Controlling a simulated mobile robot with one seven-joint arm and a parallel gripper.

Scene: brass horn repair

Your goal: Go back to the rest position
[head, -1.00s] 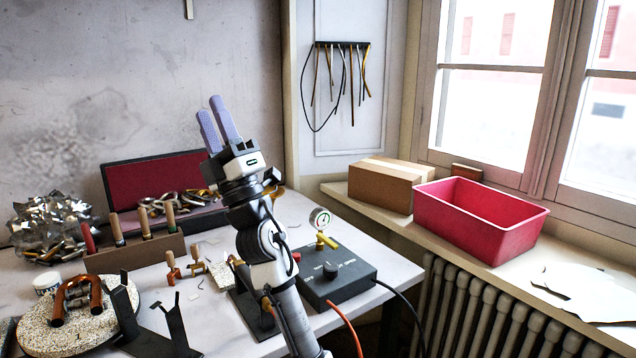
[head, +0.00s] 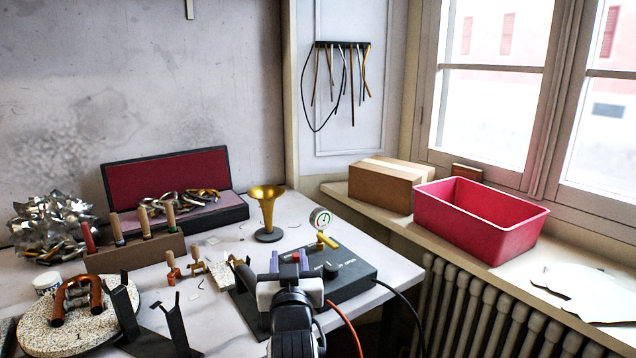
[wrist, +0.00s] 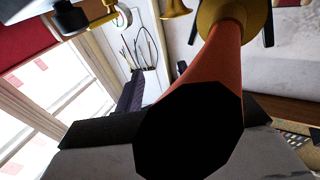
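My gripper (head: 288,262) is low at the front of the bench in the head view, in front of the black control box. One dark purple finger (wrist: 131,92) shows in the wrist view. A large orange tapered shape (wrist: 218,62) with a black end fills the middle of that view, very close to the camera; I cannot tell what it is. My arm hides part of the bench front.
The black control box (head: 345,283) with a gauge (head: 320,218) stands beside my gripper. A brass bell (head: 267,204) stands upright behind. A tool block (head: 140,253), a round speckled plate (head: 70,328) and black stands are left. A red bin (head: 480,225) sits on the sill.

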